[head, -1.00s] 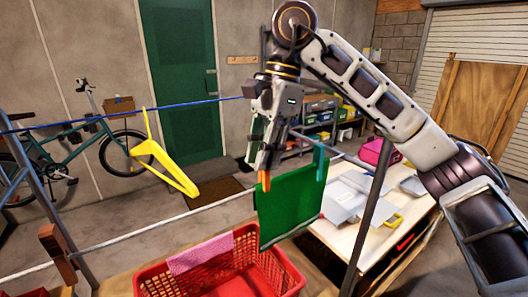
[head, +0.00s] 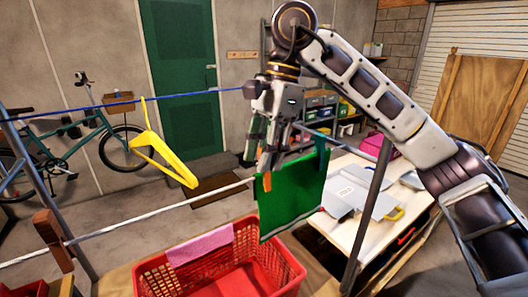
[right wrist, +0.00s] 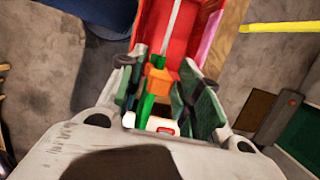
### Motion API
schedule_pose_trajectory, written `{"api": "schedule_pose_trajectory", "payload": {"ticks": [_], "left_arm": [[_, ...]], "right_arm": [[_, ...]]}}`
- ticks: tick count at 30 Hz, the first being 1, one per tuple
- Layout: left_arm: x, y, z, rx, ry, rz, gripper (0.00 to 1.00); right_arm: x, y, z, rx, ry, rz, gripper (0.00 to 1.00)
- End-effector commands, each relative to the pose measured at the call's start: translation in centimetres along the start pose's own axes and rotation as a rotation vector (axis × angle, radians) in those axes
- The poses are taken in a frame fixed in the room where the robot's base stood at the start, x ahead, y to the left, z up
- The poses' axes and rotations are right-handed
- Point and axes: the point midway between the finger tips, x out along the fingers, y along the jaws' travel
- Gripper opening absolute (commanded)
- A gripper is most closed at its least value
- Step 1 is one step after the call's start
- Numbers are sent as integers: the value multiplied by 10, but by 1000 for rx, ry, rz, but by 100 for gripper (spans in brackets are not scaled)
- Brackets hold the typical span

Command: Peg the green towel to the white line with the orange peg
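The green towel (head: 290,202) hangs in the head view with its top edge at the white line (head: 150,212). The orange peg (head: 266,184) sits at the towel's top left corner, and a teal peg (head: 321,160) is at its top right. My right gripper (head: 262,158) is just above the orange peg, its fingers spread. In the right wrist view, the orange peg (right wrist: 158,80) shows between the parted fingers (right wrist: 166,98), with a strip of green towel (right wrist: 147,108) beside it. Whether a finger still touches the peg is unclear. My left gripper is out of view.
A red basket (head: 292,270) with a pink cloth (head: 200,245) stands below the towel. A yellow hanger (head: 160,150) hangs on the blue line (head: 190,95) at left. A grey post (head: 368,215) stands right of the towel, before a work table (head: 345,238).

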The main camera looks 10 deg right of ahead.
Motion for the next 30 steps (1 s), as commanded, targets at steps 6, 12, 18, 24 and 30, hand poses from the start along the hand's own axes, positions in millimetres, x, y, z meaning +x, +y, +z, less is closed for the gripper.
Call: {"api": "schedule_pose_trajectory", "payload": {"ticks": [6, 12, 18, 24, 30], "left_arm": [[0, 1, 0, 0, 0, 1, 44], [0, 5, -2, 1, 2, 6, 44], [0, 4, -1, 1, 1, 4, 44], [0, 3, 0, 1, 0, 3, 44], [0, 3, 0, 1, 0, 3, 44]], "right_arm": [[-1, 0, 0, 0, -1, -2, 43], [-2, 0, 0, 0, -1, -2, 43], [-9, 0, 0, 0, 0, -3, 43], [-26, -1, 0, 0, -1, -4, 43], [-42, 0, 0, 1, 1, -3, 43]]}}
